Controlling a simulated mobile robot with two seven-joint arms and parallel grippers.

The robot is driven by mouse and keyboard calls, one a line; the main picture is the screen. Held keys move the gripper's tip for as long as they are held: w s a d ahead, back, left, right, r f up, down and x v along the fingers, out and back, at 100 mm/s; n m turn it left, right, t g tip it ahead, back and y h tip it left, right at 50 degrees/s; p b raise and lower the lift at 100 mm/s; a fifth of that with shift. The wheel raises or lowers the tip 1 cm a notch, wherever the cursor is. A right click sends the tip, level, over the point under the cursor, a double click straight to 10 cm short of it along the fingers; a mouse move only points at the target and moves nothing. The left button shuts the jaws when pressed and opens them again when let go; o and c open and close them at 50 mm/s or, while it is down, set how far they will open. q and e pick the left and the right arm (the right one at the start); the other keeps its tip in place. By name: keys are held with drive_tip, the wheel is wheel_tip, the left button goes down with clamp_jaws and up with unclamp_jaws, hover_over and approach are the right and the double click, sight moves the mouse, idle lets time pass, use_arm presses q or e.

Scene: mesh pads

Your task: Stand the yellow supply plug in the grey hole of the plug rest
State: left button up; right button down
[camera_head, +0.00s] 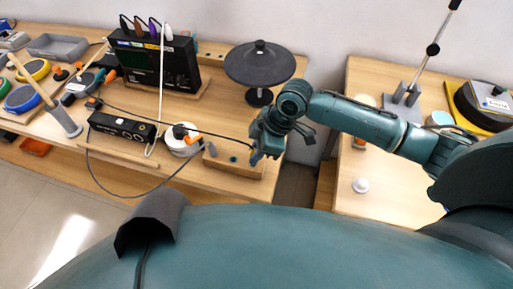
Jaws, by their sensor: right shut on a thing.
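The plug rest looks to be the low wooden block (228,167) at the front right of the left table. Small dark and grey spots show on its top; I cannot tell which is the grey hole. My right gripper (255,157) is shut just above the block's right part. A thin black cable (205,133) runs into it from the left, so it appears to hold the supply plug. The plug's yellow body is hidden by the fingers, and I cannot tell whether it touches the block. My left gripper is out of view.
A white round device with an orange part (183,140) stands left of the block. A gap separates the right table (385,190).

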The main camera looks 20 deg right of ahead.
drive_tip(key=shift+f+b, duration=0.3)
drive_tip(key=shift+f, duration=0.55)
drive_tip(key=c, duration=1.3)
unclamp_jaws()
drive_tip(key=shift+o, duration=0.2)
drive_tip(key=shift+d+r, duration=0.15)
drive_tip(key=shift+r, duration=0.15)
drive_tip(key=v, duration=1.2)
drive_tip(key=shift+r, duration=0.3)
